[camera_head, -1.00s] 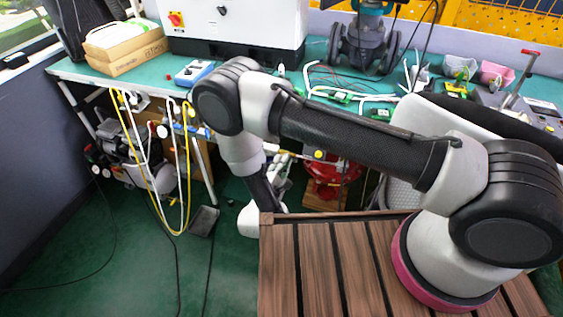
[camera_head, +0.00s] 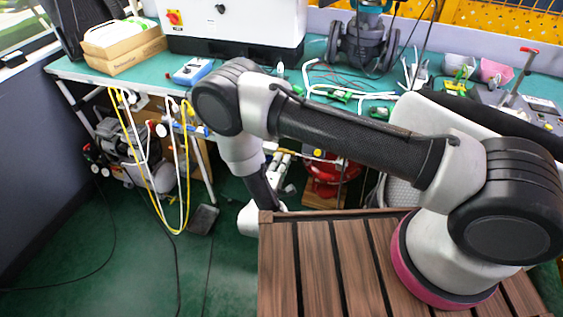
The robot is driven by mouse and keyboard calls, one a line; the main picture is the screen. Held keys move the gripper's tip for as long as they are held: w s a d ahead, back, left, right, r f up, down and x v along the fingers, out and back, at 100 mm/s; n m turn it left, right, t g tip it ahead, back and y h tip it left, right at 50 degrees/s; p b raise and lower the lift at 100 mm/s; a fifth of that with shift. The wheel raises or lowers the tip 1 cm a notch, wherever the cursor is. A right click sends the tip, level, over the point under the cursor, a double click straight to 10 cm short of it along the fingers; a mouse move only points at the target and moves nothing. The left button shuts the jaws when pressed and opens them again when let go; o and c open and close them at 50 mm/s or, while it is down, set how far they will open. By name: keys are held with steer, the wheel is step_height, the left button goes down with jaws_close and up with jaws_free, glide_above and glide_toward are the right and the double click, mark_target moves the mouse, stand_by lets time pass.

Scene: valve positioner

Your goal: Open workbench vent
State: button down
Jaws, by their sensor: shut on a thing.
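The workbench (camera_head: 240,88) has a green top and runs across the back. Under its front edge at the left, white fittings with a blue part (camera_head: 190,128) sit above hanging yellow and white hoses (camera_head: 158,200). More white fittings (camera_head: 279,166) show just right of my forearm, partly hidden by it. I cannot tell which part is the vent. My arm bends at the elbow and points down, with its white wrist end behind the corner of the wooden deck. My gripper is hidden there, so its jaws and what they touch cannot be seen.
The slatted wooden deck (camera_head: 313,265) fills the lower right. A compressor-like machine (camera_head: 135,155) stands under the bench at left. A red round object (camera_head: 330,172) is under the bench. A dark pedal-like piece (camera_head: 203,219) lies on the floor. Green floor (camera_head: 140,275) is free at lower left, crossed by cables.

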steer(key=shift+s+f, duration=0.1)
steer(key=c, duration=1.6)
jaws_free()
steer(key=shift+o, duration=0.2)
steer(key=o, duration=1)
step_height(320, 180, up, 7)
steer(key=shift+w, duration=0.25)
steer(key=shift+s+r, duration=0.25)
steer(key=shift+r, duration=0.6)
steer(key=shift+c, duration=1.1)
steer(key=shift+r, duration=0.35)
steer(key=c, duration=0.6)
steer(key=shift+r, duration=0.4)
steer(key=shift+c, duration=0.9)
